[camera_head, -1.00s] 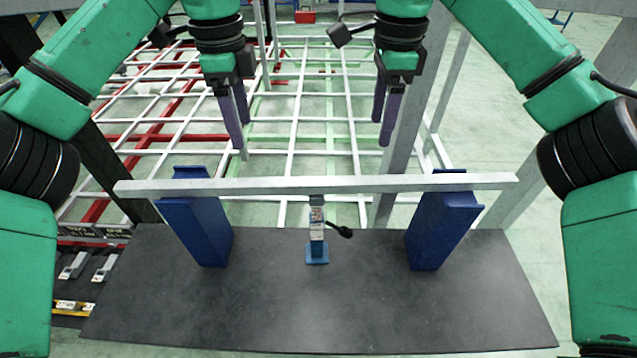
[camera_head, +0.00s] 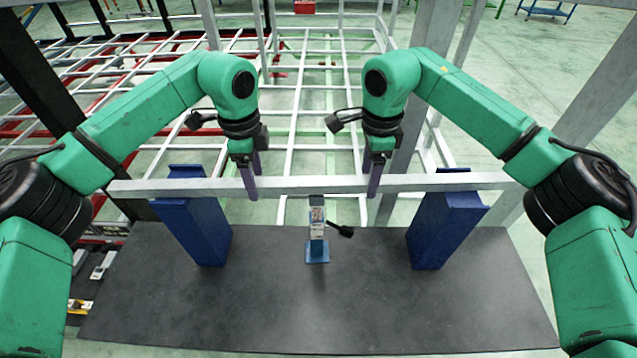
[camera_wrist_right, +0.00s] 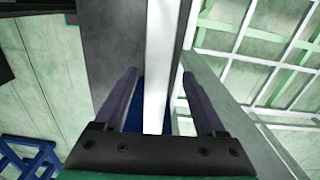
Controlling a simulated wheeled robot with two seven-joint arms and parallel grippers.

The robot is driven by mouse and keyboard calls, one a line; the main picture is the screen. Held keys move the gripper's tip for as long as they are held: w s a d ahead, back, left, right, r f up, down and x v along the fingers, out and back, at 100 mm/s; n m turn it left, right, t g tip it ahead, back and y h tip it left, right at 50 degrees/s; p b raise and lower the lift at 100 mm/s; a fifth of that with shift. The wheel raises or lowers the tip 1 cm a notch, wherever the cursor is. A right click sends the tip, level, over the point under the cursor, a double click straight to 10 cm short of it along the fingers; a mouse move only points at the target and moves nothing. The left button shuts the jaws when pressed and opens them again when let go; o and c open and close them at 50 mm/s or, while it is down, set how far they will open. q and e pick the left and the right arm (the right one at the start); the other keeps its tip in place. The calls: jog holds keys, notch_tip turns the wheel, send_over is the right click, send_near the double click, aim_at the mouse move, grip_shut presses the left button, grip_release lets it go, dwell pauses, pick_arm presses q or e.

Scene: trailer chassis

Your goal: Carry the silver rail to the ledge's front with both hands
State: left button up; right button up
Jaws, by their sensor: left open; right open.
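The silver rail (camera_head: 310,185) lies level across the tops of two blue supports, the left one (camera_head: 200,230) and the right one (camera_head: 440,235). My left gripper (camera_head: 252,180) is open at the rail, left of its middle, with a finger in front of the rail. My right gripper (camera_head: 374,180) is open at the rail, right of its middle. In the right wrist view the rail (camera_wrist_right: 160,70) runs between the two spread fingers of my right gripper (camera_wrist_right: 160,85), with gaps on both sides. The ledge cannot be told for certain.
A dark tabletop (camera_head: 320,310) carries the blue supports and a small toggle clamp (camera_head: 317,235) between them. Behind stands a white and red frame (camera_head: 300,110). A grey post (camera_head: 405,120) rises behind my right gripper. The front of the tabletop is clear.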

pick_arm(q)
jog(key=shift+s+r, duration=0.1)
jog(key=shift+s, duration=0.05)
pick_arm(e)
jog(key=shift+s, duration=0.15)
pick_arm(q)
jog(key=shift+s, duration=0.1)
grip_shut()
pick_arm(e)
jog(key=shift+s+r, duration=0.1)
jog(key=shift+r, duration=0.05)
grip_shut()
pick_arm(q)
jog(key=shift+r, duration=0.15)
pick_arm(e)
jog(key=shift+r, duration=0.1)
dwell(0.4)
